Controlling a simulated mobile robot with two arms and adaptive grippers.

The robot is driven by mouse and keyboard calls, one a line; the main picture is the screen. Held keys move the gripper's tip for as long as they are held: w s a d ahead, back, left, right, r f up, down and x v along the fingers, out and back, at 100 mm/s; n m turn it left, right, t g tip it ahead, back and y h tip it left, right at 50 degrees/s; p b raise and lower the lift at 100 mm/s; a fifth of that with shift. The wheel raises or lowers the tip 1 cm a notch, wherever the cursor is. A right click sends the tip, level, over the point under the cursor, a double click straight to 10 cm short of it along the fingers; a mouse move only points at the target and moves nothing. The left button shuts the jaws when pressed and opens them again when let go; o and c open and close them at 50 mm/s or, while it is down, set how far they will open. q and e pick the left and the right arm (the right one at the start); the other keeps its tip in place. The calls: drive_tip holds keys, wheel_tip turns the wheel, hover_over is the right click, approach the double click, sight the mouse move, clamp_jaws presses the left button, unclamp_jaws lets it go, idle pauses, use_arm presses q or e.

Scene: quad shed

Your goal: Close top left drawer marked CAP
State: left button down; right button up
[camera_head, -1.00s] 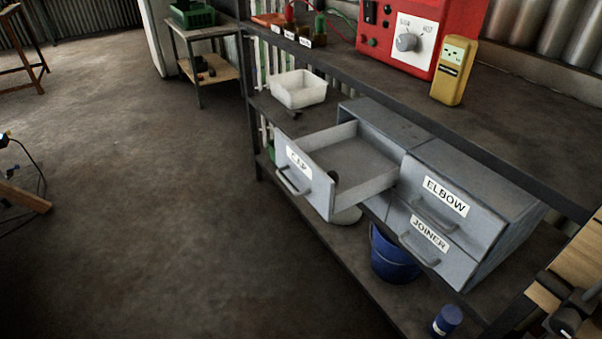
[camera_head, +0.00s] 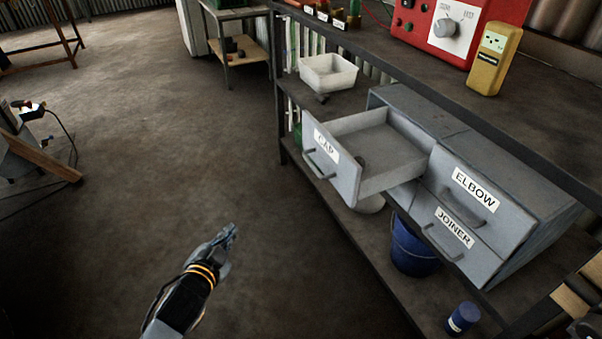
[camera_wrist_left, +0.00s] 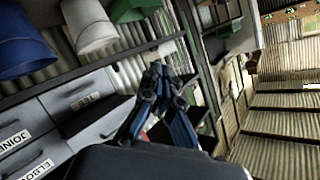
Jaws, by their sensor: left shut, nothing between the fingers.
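The grey drawer marked CAP (camera_head: 337,166) is pulled well out at the top left of the grey drawer cabinet (camera_head: 437,112) in the head view. My right gripper is not clearly in view.
Drawers marked ELBOW (camera_head: 477,205) and JOINER (camera_head: 455,240) are closed. A white bin (camera_head: 328,76) stands left of the cabinet, a blue bucket (camera_head: 412,248) below it. A yellow meter (camera_head: 494,60) sits on the bench above. Floor in front is clear.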

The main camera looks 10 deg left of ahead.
use_arm(q)
drive_tip(key=w+d+r+m+t+h, duration=0.3)
drive_tip(key=w+r+m+h, duration=0.4)
drive_tip(key=m+h, duration=0.4)
drive_tip(key=w+d+r+m+g+h, duration=0.1)
drive_tip(key=w+d+m+g+h, duration=0.1)
drive_tip(key=d+m, duration=0.2)
drive_tip(key=w+d+r+m+g+h+b, duration=0.1)
drive_tip(key=w+d+r+m+g+h, duration=0.1)
drive_tip(key=d+m, duration=0.3)
drive_tip(key=w+d+g+h, duration=0.1)
drive_tip(key=d, duration=0.1)
drive_tip(key=shift+d+r+m+g, duration=0.3)
drive_tip(key=shift+d, duration=0.05)
use_arm(e)
drive_tip(key=w+t, duration=0.1)
drive_tip(key=w+a, duration=0.1)
drive_tip(key=w, duration=0.1)
drive_tip(key=w+t, duration=0.1)
drive_tip(key=w, duration=0.1)
drive_tip(key=shift+a+r+t+y, duration=0.25)
drive_tip(key=shift+r+t+y, duration=0.05)
use_arm(q)
drive_tip(key=shift+d, duration=0.1)
use_arm(e)
drive_tip(key=shift+d, duration=0.15)
